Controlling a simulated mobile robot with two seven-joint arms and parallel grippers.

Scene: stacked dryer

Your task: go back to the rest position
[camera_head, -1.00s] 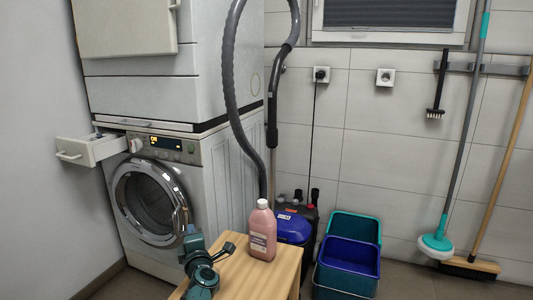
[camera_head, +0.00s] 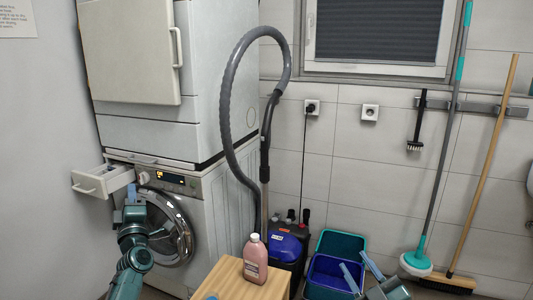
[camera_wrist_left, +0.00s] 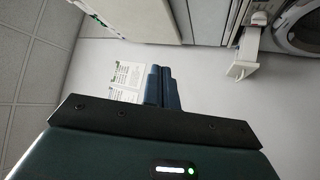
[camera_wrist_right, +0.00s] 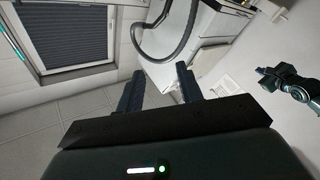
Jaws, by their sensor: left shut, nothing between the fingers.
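My left gripper (camera_head: 131,190) is shut and empty, raised upright in front of the washing machine's left side in the head view. Its two fingers touch each other in the left wrist view (camera_wrist_left: 162,75). My right gripper (camera_head: 360,266) is at the lower right of the head view, in front of the buckets. Its fingers stand apart with nothing between them in the right wrist view (camera_wrist_right: 160,80). My left arm also shows at the right of the right wrist view.
A pink bottle (camera_head: 255,260) stands on a wooden table (camera_head: 232,284). The washing machine (camera_head: 215,215) has its detergent drawer (camera_head: 98,182) pulled out; a dryer (camera_head: 205,100) sits on top. A vacuum cleaner (camera_head: 283,247), buckets (camera_head: 335,270) and a broom (camera_head: 495,170) stand along the wall.

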